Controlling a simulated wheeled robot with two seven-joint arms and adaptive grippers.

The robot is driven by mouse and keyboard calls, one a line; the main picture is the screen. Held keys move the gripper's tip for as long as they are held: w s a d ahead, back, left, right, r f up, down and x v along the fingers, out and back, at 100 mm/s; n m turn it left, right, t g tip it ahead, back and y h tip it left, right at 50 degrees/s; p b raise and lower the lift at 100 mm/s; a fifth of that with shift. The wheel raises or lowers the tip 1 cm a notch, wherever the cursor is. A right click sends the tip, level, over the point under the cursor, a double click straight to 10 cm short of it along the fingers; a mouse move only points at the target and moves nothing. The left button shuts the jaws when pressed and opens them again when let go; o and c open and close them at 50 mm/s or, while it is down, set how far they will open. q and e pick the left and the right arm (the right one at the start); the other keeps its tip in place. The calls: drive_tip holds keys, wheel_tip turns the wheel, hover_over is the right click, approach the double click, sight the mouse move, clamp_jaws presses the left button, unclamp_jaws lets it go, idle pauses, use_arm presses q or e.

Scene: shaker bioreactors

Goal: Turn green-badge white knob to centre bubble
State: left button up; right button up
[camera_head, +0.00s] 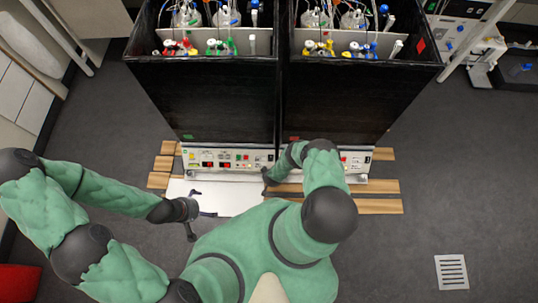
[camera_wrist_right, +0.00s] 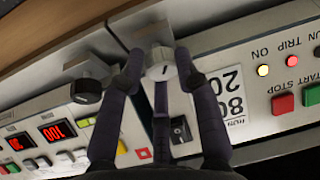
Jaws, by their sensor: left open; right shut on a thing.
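The white knob (camera_wrist_right: 159,72) shows in the right wrist view on a bracket at the panel's edge. My right gripper (camera_wrist_right: 160,62) has its dark fingers on either side of it and is shut on it. In the head view this gripper (camera_head: 269,178) is a dark shape by the gap between the two units, mostly hidden by my arm. A green badge (camera_head: 187,136) is on the left black unit, a red badge (camera_head: 293,138) on the right one. My left gripper (camera_head: 202,222) is open and empty above a white plate. I cannot make out the bubble.
A black knob (camera_wrist_right: 87,91) sits left of the white one. The left control panel (camera_head: 225,160) has buttons and red displays. Wooden slats (camera_head: 375,205) and a white plate (camera_head: 235,199) lie in front. Floor on the right is clear, with a drain grate (camera_head: 452,271).

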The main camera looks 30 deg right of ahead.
drive_tip(key=shift+w+a, duration=0.1)
drive_tip(key=shift+w, duration=0.05)
drive_tip(key=m, duration=0.2)
drive_tip(key=m+h, duration=0.1)
drive_tip(key=m, duration=0.1)
drive_tip(key=m+g+h, duration=0.1)
drive_tip(key=m, duration=0.1)
drive_tip(key=shift+w+a, duration=0.2)
drive_tip(key=shift+a, duration=0.05)
drive_tip(key=m+g, duration=0.1)
drive_tip(key=m, duration=0.2)
drive_tip(key=shift+w+m+h, duration=0.15)
drive_tip(key=shift+m+h, duration=0.15)
drive_tip(key=shift+h, duration=0.1)
drive_tip(key=shift+w+r+m+g, duration=0.15)
drive_tip(key=shift+m+g, duration=0.55)
drive_tip(key=shift+m, duration=0.9)
drive_tip(key=shift+w+d, duration=0.1)
drive_tip(key=shift+w, duration=0.05)
drive_tip(key=o, duration=1)
drive_tip(key=shift+o, duration=0.4)
drive_tip(key=shift+s, duration=0.3)
